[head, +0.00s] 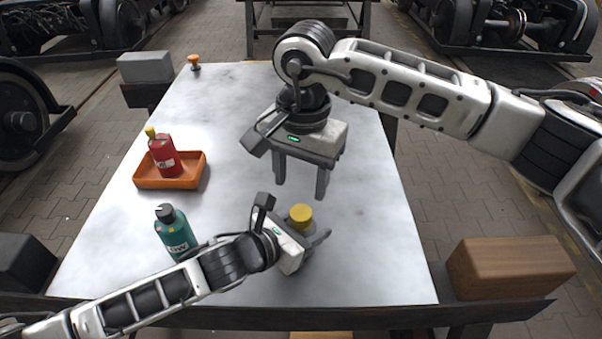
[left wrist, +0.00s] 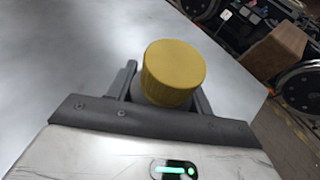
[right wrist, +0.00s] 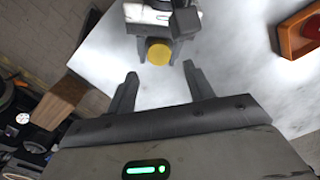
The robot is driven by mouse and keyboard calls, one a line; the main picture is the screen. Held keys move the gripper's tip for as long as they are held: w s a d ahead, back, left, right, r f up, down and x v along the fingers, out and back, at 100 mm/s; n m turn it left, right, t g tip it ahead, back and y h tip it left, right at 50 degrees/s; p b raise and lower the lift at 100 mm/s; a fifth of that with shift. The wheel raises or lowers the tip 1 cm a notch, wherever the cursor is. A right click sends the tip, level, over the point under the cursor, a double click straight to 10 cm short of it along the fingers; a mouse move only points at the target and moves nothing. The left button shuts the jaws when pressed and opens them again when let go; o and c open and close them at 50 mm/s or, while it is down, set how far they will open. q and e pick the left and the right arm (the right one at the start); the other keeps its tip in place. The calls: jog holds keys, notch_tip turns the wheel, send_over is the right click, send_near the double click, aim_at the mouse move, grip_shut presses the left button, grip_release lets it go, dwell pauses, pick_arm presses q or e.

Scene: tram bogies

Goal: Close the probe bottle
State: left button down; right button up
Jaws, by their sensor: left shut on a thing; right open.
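A bottle with a wide ribbed yellow cap (head: 300,214) stands near the front middle of the table. The cap also shows in the left wrist view (left wrist: 173,72) and the right wrist view (right wrist: 159,53). The cap sits on top of the bottle; whether it is tight I cannot tell. My left gripper (head: 305,232) is shut on the bottle below the cap, hiding most of its body. My right gripper (head: 300,192) is open and empty, fingers pointing down, above and behind the cap and apart from it.
A red bottle (head: 164,158) stands in an orange tray (head: 168,184) at the left. A teal bottle (head: 175,232) stands near my left arm. A small orange-topped object (head: 194,62) is at the far left corner. A wooden block (head: 510,266) lies beyond the table's right edge.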

aim_at(301, 212)
jog(key=shift+r+n, duration=0.15)
jog(key=shift+n, duration=0.25)
jog(key=shift+f, duration=4.05)
jog(key=c, duration=1)
jog(key=m, duration=1)
